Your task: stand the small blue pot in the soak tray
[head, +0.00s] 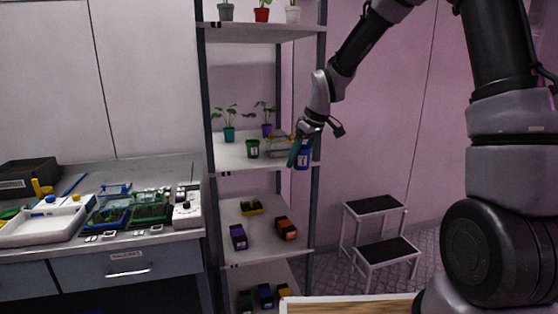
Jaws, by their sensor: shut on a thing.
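The small blue pot (304,159) has a pale label and is at the front right edge of the rack's middle shelf. My gripper (296,151) is shut on it, with its teal fingers at the pot's left side. The fingers partly cover the pot, and I cannot tell whether its base touches the shelf. A shallow white tray (22,241), which looks like the soak tray, is on the bench at far left, with small blue and yellow things at its back edge.
Rack posts stand close to my gripper. Green crates (150,213) and a white device (187,213) crowd the bench (150,172). A step stool (385,249) stands right.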

